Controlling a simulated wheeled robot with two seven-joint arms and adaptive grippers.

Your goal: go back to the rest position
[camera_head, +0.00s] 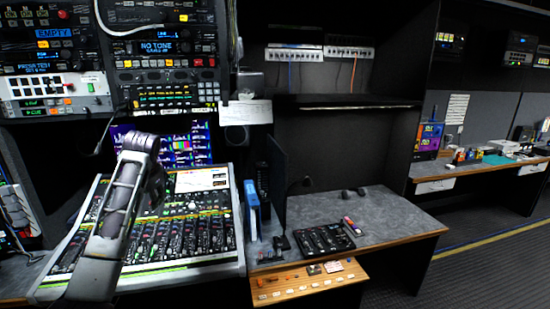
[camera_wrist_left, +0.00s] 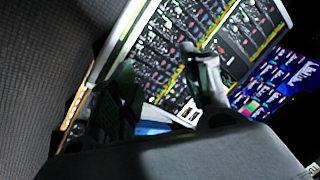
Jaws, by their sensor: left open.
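My left arm rises from the lower left of the head view over the mixing console (camera_head: 195,255) and bends at the top. The hand end points down and away, mostly hidden behind my own arm. In the left wrist view, my left gripper (camera_wrist_left: 160,92) shows two dark fingers spread apart, with nothing held between them. The console (camera_wrist_left: 222,40) lies beyond the fingers, seen at a slant. I cannot tell the exact gap between the fingertips and the console. My right gripper is in neither view.
Equipment racks (camera_head: 165,60) and a lit screen (camera_head: 185,143) stand behind the console. Right of it are a blue upright object (camera_head: 252,200), a dark upright panel (camera_head: 279,185) and a black button panel (camera_head: 324,239) on the grey desk (camera_head: 385,220). Dark floor (camera_head: 480,275) is clear at right.

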